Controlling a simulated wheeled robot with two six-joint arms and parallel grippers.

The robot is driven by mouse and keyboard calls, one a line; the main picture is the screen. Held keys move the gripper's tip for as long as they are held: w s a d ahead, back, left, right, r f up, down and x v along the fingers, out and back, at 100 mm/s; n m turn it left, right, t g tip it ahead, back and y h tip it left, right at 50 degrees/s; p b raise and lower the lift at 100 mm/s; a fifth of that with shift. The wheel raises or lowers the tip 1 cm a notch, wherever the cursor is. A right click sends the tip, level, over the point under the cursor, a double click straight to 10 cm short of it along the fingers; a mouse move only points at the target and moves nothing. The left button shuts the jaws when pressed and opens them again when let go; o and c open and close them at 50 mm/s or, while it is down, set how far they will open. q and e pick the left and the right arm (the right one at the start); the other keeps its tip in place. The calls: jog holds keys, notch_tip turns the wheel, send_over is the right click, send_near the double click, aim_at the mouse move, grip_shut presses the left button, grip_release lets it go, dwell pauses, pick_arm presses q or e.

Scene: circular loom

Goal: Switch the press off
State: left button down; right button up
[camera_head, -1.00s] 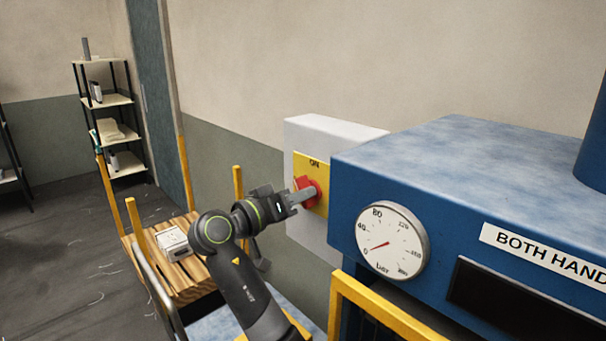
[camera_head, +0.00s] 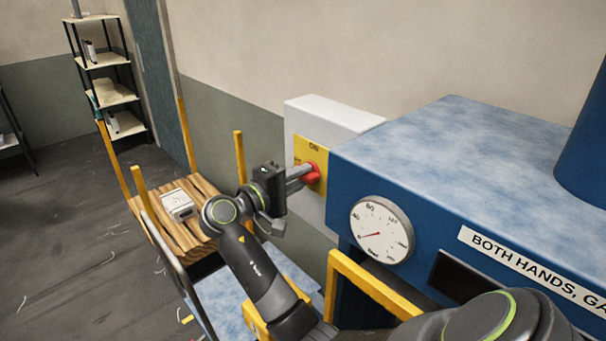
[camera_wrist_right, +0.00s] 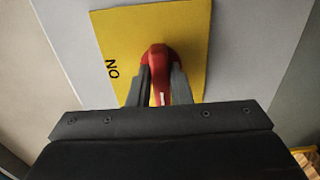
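The red rotary switch knob (camera_head: 311,173) sits on a yellow plate (camera_head: 318,152) marked ON, on a pale grey box beside the blue press (camera_head: 440,140). My right gripper (camera_head: 303,177) is at the knob. In the right wrist view, its two fingers (camera_wrist_right: 160,88) lie close on both sides of the red handle (camera_wrist_right: 159,60), seemingly gripping it. The handle there points away from the word ON, with a white mark at its end. The OFF marking is not visible. The press dial's (camera_head: 381,230) needle points near its low end. My left gripper is out of view.
A yellow guard rail (camera_head: 370,285) stands in front of the press.

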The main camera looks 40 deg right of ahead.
jog(key=o, duration=0.3)
jog(key=shift+o, duration=0.2)
jog(key=a, duration=0.7)
jog(key=shift+s+b, duration=0.3)
jog(key=shift+b, duration=0.1)
jog(key=shift+d, duration=0.1)
